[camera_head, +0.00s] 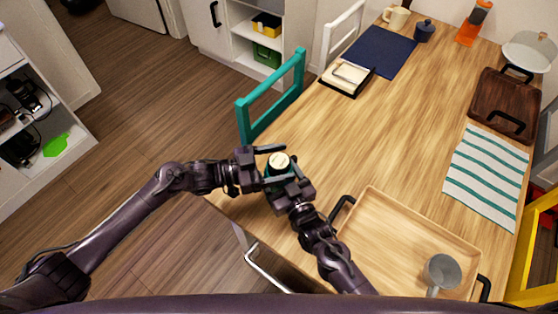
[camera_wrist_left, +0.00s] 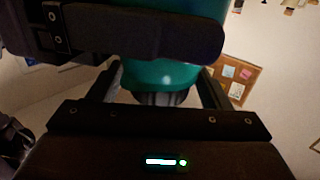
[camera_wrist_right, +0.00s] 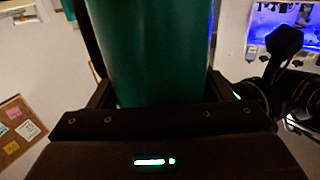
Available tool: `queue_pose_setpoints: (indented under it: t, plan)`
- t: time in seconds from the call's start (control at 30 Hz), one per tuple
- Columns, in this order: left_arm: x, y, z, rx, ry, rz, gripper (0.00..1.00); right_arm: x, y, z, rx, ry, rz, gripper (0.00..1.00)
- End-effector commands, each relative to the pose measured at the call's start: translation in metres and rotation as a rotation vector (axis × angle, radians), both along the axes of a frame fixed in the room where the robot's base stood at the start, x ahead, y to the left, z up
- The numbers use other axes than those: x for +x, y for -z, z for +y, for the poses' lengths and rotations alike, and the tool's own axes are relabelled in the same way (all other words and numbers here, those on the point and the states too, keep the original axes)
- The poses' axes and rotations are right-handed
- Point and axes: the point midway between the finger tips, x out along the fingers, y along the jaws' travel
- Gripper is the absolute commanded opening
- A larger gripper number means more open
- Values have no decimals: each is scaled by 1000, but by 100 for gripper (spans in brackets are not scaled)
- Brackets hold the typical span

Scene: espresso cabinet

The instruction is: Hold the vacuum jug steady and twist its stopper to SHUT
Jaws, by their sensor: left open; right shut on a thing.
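The teal vacuum jug (camera_head: 279,176) stands upright near the table's left edge, its cream stopper (camera_head: 278,161) facing up. The marking on the stopper is too small to read. My right gripper (camera_head: 281,182) is shut on the jug's body, which fills the space between its fingers in the right wrist view (camera_wrist_right: 150,55). My left gripper (camera_head: 268,160) is open, beside the upper part of the jug at stopper height. The left wrist view shows the teal body (camera_wrist_left: 165,76) close ahead, partly covered by a dark finger-like part. Contact between the left fingers and the stopper cannot be told.
A wooden tray (camera_head: 383,246) with a grey mug (camera_head: 441,271) lies to the right. A teal chair (camera_head: 272,98) stands at the table edge behind the jug. A striped cloth (camera_head: 487,176), dark board (camera_head: 503,105) and blue mat (camera_head: 378,52) lie farther off. The table's middle is clear.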

Motion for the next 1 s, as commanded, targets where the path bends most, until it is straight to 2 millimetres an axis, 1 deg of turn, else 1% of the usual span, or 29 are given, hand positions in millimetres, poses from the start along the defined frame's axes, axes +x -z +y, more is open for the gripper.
queue_pose_setpoints:
  t: [0.23, 0.57, 0.6, 1.0]
  plan:
    - [0, 0, -1, 0, 0, 0, 72, 0, 0, 0, 1, 0, 0, 27]
    - [0, 0, 0, 0, 0, 0, 28, 0, 0, 0, 1, 0, 0, 27]
    - [0, 0, 0, 0, 0, 0, 27, 0, 0, 0, 1, 0, 0, 27]
    - [0, 0, 0, 0, 102, -1, 27, 0, 0, 0, 2, -1, 1, 27]
